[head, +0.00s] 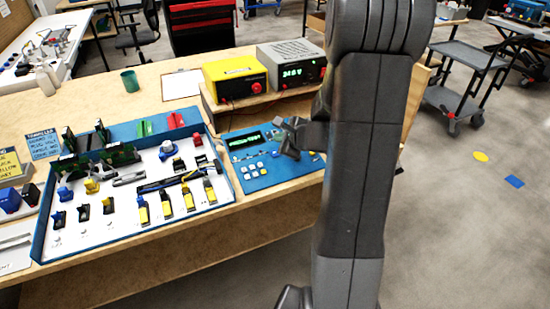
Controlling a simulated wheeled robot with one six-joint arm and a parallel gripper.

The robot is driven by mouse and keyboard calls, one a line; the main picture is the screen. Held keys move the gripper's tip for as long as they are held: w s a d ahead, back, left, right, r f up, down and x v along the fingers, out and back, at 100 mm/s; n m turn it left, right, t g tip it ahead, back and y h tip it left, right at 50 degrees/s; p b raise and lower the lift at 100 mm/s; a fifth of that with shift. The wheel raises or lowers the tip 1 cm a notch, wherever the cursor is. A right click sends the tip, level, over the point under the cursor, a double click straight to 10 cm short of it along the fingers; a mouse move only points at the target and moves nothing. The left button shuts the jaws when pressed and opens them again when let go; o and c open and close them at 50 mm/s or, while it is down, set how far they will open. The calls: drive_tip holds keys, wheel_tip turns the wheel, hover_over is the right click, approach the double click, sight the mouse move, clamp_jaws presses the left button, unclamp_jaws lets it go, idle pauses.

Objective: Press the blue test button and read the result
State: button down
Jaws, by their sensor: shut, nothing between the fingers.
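The blue panel (284,178) lies on the right part of the wooden bench, with a small green-lit display (245,141) at its upper left and several pale keys (253,170) at its lower left. The display text is too small to read. My gripper (289,143) is shut and empty, over the panel's upper right, just right of the display. Whether it touches the panel cannot be told.
A blue-rimmed white tray (130,240) with several small parts stands left of the panel. Behind the panel, a yellow unit (236,77) and a grey unit (291,62) with a green readout sit on a wooden shelf. A green cup (130,81) stands at the back left.

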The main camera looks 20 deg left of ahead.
drive_tip(key=shift+w+a+f+b, duration=0.1)
drive_tip(key=shift+f+b, duration=0.4)
drive_tip(key=shift+f, duration=0.2)
drive_tip(key=shift+w+a+f+b, duration=0.1)
drive_tip(key=shift+a+f+b, duration=0.05)
drive_tip(key=shift+f+b, duration=0.5)
drive_tip(key=shift+w+a+f+b, duration=0.1)
drive_tip(key=shift+f+b, duration=0.3)
drive_tip(key=shift+f, duration=0.4)
drive_tip(key=shift+a+f+b, duration=0.1)
drive_tip(key=shift+f+b, duration=0.35)
drive_tip(key=shift+b, duration=0.1)
drive_tip(key=shift+w+f+b, duration=0.1)
drive_tip(key=shift+f+b, duration=0.2)
drive_tip(key=shift+b, duration=0.05)
idle(0.7)
drive_tip(key=shift+r, duration=0.15)
drive_tip(key=shift+r+p, duration=0.5)
drive_tip(key=shift+r, duration=0.15)
drive_tip(key=shift+s+d+r+p, duration=0.15)
drive_tip(key=shift+r+p, duration=0.45)
drive_tip(key=shift+r, duration=0.2)
drive_tip(key=shift+s+d+r+p, duration=0.15)
drive_tip(key=shift+d+r+p, duration=0.05)
drive_tip(key=shift+r+p, duration=0.55)
drive_tip(key=shift+s+d+r+p, duration=0.15)
drive_tip(key=shift+r+p, duration=0.35)
drive_tip(key=shift+r, duration=0.4)
drive_tip(key=shift+f, duration=0.2)
